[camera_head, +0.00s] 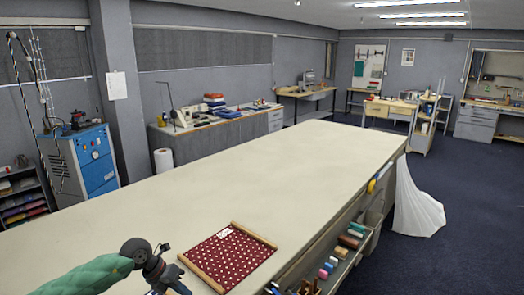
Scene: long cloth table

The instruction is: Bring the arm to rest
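My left arm comes in at the bottom left, and its dark gripper (168,272) is over the near part of the long cream table (250,170). The gripper is small and dark here, and its finger gap cannot be made out. It is just left of a red cloth with white dots (232,260), which has a wooden strip along two sides and a small white label. The gripper appears apart from the cloth. My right gripper is not in view.
An open drawer (345,250) with colored spools and rolls is along the table's right side. White cloth (415,205) hangs at the far right corner. A blue cabinet (92,165) and a paper roll (163,161) stand on the left. The tabletop beyond the dotted cloth is clear.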

